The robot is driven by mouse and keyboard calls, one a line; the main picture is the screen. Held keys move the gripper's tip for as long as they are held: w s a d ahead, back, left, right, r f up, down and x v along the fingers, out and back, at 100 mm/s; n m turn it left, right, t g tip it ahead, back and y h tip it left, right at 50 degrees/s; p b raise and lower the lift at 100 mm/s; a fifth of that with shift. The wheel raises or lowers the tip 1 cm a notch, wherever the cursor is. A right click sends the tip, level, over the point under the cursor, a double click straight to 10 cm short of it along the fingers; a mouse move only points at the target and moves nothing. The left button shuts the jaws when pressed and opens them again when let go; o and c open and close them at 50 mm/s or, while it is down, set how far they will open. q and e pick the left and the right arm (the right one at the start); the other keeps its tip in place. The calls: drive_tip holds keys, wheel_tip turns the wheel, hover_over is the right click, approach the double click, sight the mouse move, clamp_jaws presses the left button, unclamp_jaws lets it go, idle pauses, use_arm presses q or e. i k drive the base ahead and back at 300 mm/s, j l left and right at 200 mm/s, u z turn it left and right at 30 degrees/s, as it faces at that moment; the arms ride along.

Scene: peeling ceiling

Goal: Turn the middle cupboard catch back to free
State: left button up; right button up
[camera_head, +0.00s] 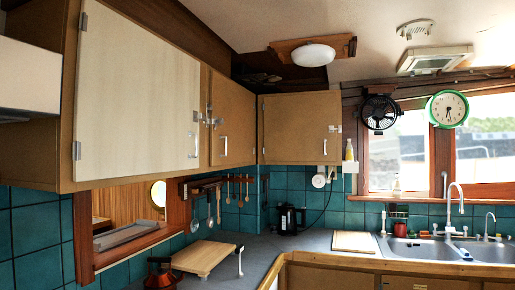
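The upper cupboards run along the left wall and round the corner. The large pale door (135,95) is nearest, the narrower tan middle door (233,100) is beside it, and another tan door (295,128) is at the corner. A small metal catch (217,122) sits at the left edge of the middle door, close to more metal fittings (197,117) on the pale door's edge. The catch is too small to tell how it is turned. A vertical handle (225,146) is below it. Both doors look shut. Neither of my grippers is in view.
The grey counter (290,244) below holds a wooden board (203,257), a red kettle (160,273) and a black electric kettle (289,219). Utensils (228,190) hang under the middle cupboard. A sink (425,250) is at the right. The space before the doors looks clear.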

sight(221, 121)
drive_tip(key=i+l+u, duration=0.6)
drive_tip(key=u, duration=0.35)
drive_tip(key=i+l+u, duration=0.25)
drive_tip(key=u, duration=0.2)
